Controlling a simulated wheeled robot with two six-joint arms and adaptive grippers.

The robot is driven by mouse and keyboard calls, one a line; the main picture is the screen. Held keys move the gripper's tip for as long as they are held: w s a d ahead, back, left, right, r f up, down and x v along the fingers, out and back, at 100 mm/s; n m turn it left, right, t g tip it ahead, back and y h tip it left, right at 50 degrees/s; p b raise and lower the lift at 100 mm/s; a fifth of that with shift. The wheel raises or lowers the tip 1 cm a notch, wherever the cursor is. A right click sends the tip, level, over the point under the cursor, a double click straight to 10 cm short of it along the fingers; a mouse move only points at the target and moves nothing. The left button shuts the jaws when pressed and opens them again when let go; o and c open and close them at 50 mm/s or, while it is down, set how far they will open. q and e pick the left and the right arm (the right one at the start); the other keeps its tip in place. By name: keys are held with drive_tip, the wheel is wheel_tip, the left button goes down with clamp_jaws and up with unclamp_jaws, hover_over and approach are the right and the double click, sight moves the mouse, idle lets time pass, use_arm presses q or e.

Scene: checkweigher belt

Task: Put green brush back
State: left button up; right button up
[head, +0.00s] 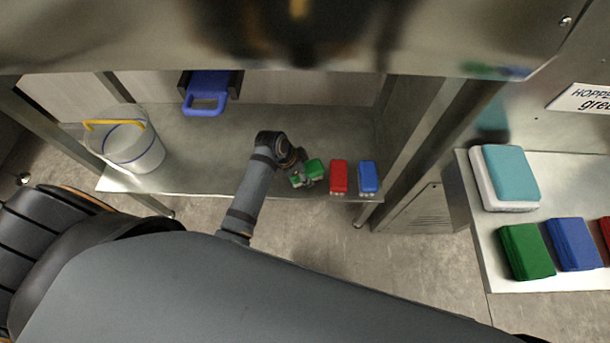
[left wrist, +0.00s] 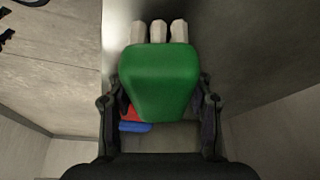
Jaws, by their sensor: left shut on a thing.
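The green brush (head: 315,167) is at the front of the lower steel shelf, left of a red brush (head: 339,177) and a blue brush (head: 368,177). My left gripper (head: 306,173) is shut on it. In the left wrist view the green brush (left wrist: 162,85) fills the space between the two fingers, with pale bristle tufts at its far end. The red brush (left wrist: 131,114) and blue brush (left wrist: 134,127) show partly behind it there. I cannot tell whether the green brush touches the shelf. My right gripper is not in view.
The steel shelf (head: 190,150) also holds a white bucket (head: 140,152) with a yellow handle at left. A blue scoop (head: 206,95) hangs at the back. Steel posts bound the shelf. A right-hand shelf (head: 495,262) carries a teal-and-white block (head: 510,175) and green, blue and red blocks.

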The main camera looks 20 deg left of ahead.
use_arm(q)
drive_tip(key=shift+f, duration=0.9)
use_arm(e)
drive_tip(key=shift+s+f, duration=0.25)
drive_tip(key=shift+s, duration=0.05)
use_arm(q)
drive_tip(key=shift+f, duration=0.15)
drive_tip(key=o, duration=1.5)
drive_tip(key=shift+c, duration=0.2)
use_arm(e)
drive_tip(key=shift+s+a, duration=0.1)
use_arm(q)
drive_tip(key=p+v, duration=0.2)
drive_tip(key=v, duration=1)
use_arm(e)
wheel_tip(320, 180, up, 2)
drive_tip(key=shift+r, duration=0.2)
